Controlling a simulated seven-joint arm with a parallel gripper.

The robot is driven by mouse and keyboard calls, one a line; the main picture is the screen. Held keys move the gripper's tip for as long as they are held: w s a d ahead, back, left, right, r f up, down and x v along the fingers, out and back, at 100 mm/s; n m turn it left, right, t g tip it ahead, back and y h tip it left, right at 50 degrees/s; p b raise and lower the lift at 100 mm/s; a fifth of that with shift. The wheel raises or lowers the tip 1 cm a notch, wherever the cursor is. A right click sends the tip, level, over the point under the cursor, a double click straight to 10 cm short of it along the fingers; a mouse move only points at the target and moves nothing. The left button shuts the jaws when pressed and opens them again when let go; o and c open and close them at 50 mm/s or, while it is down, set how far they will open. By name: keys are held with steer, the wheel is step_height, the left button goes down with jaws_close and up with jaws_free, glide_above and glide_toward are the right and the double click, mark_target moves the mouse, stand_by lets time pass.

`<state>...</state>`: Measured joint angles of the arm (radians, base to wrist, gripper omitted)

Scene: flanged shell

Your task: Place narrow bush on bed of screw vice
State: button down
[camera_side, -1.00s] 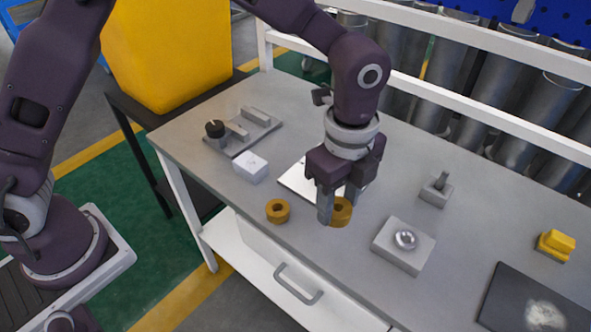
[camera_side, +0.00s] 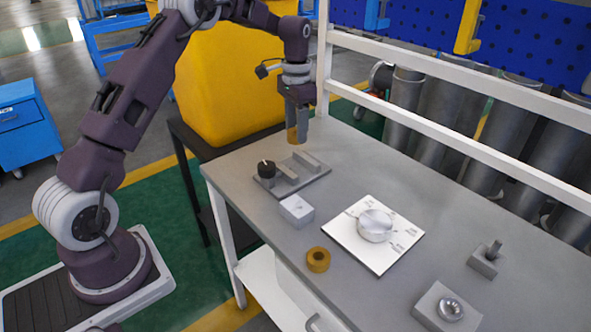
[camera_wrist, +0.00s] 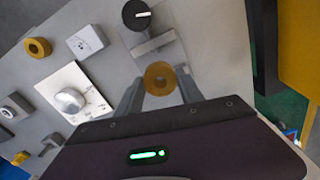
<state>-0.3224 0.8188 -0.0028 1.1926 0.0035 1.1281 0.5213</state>
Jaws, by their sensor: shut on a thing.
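My gripper (camera_side: 297,138) is shut on an ochre ring-shaped bush (camera_side: 292,135), held in the air above the far left of the table. In the wrist view the bush (camera_wrist: 160,78) sits between the fingertips, its bore facing the camera. The screw vice (camera_side: 318,178) is a flat grey bed with two upright bars and a black knob (camera_side: 266,169). It lies below the gripper and toward the viewer, and the bush appears beyond its far end. A second ochre bush (camera_side: 318,260) lies on the table. The frames do not settle which bush is narrower.
A white block (camera_side: 297,210) stands near the vice. A white plate with a silver dial (camera_side: 375,225) lies mid-table. A grey block with a metal ring (camera_side: 447,309) and a small block with a pin (camera_side: 486,259) are to the right. A white rail (camera_side: 440,75) runs along the back.

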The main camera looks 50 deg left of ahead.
mark_target(296, 170)
step_height(296, 170, down, 10)
steer(key=shift+a+r, duration=0.1)
steer(key=c, duration=0.7)
jaws_free()
steer(key=shift+c, duration=0.2)
